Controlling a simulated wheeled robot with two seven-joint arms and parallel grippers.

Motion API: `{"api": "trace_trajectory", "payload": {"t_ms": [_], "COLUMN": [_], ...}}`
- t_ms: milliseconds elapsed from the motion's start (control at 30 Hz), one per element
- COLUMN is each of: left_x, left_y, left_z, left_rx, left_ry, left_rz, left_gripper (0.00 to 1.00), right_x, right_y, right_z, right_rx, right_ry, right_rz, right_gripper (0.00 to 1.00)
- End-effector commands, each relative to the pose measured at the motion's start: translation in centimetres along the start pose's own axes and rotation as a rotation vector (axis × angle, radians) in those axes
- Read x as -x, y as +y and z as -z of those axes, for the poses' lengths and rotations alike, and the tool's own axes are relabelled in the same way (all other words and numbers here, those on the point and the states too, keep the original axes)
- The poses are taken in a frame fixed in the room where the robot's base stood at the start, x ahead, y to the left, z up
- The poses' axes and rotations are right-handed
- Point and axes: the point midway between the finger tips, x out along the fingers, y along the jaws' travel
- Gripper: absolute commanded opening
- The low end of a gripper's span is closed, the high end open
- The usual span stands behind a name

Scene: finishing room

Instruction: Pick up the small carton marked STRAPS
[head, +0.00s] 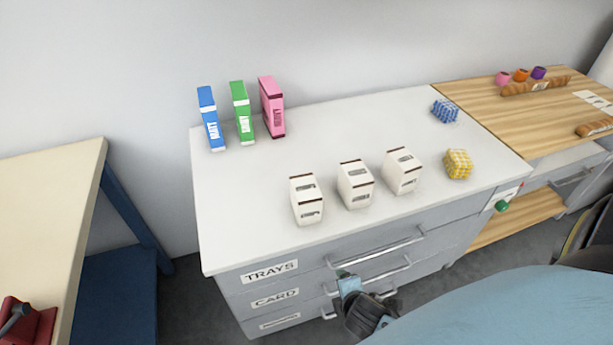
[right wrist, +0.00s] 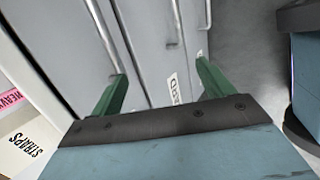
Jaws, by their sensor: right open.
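Three small white cartons stand in a row on the white counter (head: 240,220): a left one (head: 307,200), a middle one (head: 356,185) and a right one (head: 402,172). Their lettering is too small to read in the head view. The word STRAPS shows on a white surface (right wrist: 25,148) at the lower left of the right wrist view, partly cut off. I cannot tell which carton it belongs to. My right gripper (head: 348,281) is in front of the drawers, below the counter top. Its green fingers (right wrist: 160,72) are apart and empty. My left gripper is out of view.
Blue (head: 210,118), green (head: 242,112) and pink (head: 272,107) upright boxes stand at the back left. A blue checked block (head: 445,111) and a yellow one (head: 458,164) are at the right. Drawer handles (head: 380,247) jut out beside my gripper.

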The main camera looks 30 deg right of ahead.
Motion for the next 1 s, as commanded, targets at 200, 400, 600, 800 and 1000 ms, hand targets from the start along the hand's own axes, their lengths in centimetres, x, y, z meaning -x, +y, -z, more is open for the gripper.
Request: {"api": "trace_trajectory", "payload": {"t_ms": [200,400,600,800,1000], "left_x": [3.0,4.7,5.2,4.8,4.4], "left_y": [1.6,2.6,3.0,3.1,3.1], "left_z": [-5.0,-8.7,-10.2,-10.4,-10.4], "left_rx": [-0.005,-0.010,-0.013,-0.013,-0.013], "left_ry": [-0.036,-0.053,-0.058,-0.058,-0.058], "left_rz": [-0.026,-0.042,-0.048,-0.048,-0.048], "left_gripper": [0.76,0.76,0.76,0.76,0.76], "right_x": [7.8,12.6,14.1,11.1,8.2], "right_y": [11.2,17.3,19.6,21.4,23.0], "right_z": [0.9,2.1,2.7,3.0,3.2], "right_rx": [0.748,1.261,1.469,1.486,1.484], "right_ry": [-0.102,-0.266,-0.359,-0.368,-0.366], "right_rz": [-0.279,-0.435,-0.485,-0.487,-0.487], "right_gripper": [0.80,0.80,0.80,0.80,0.80]}}
